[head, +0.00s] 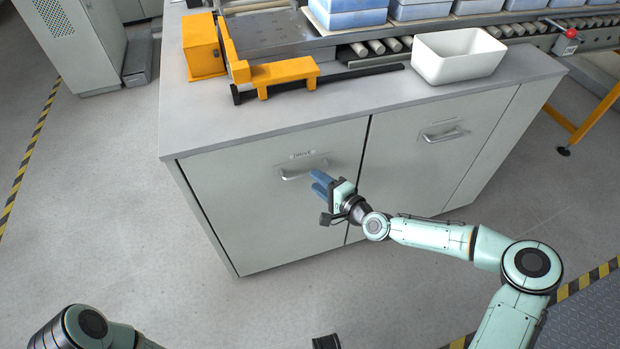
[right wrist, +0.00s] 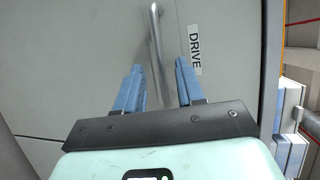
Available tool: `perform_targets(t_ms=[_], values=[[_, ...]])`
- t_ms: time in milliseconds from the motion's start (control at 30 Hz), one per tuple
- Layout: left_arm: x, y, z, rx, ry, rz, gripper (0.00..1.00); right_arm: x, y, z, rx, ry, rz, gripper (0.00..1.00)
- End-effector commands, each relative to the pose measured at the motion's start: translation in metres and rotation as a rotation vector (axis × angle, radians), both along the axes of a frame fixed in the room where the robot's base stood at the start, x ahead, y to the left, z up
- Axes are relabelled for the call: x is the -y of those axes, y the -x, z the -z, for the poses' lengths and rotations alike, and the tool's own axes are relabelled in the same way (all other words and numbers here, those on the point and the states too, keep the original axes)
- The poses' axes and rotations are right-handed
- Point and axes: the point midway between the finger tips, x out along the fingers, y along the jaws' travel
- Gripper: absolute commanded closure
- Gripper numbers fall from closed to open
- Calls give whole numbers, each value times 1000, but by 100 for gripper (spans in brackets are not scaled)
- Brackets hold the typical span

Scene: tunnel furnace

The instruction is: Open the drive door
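The drive door (head: 260,215) is the left grey panel on the front of the cabinet and is closed. Its DRIVE label (head: 302,154) sits just above its metal bar handle (head: 297,175). My right gripper (head: 318,182) is open at the right end of this handle. In the right wrist view the handle (right wrist: 156,45) runs into the gap between the two blue fingers (right wrist: 158,80), with space on both sides. I cannot tell whether it is deep between them.
A second door (head: 425,165) with its own handle (head: 442,135) is to the right. The countertop (head: 300,112) above holds a yellow fixture (head: 285,73) and a white bin (head: 457,57), near a roller conveyor with blue containers. The floor (head: 120,200) left and front of the cabinet is clear.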

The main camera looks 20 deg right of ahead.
Motion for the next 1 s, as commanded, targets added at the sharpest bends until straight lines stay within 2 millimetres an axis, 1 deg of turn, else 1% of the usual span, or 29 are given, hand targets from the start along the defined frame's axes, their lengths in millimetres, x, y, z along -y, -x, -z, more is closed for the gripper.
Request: perform_targets(t_ms=[33,200,333,600,633,667,700,733,767,1000], values=[[-2,-4,5,10,-5,-4,57,-5,-9,3,2,0,-2,62],[-7,-13,10,35,-17,-14,57,-13,-28,6,0,0,-1,62],[-8,-16,11,42,-21,-18,57,-16,-34,7,0,0,0,62],[-8,-17,11,44,-22,-18,57,-16,-35,7,0,0,0,62],[-8,-17,11,44,-22,-18,57,-17,-35,7,0,0,0,65],[-8,-17,11,44,-22,-18,57,-16,-35,7,-1,0,0,75],[-8,-17,11,44,-22,-18,57,-16,-35,7,0,0,0,88],[-8,-17,11,44,-22,-18,57,-16,-35,7,0,0,0,98],[-8,-17,11,44,-22,-18,57,-16,-35,7,0,0,0,100],[-8,-17,11,43,-21,-17,57,-18,-35,7,0,0,0,100]])
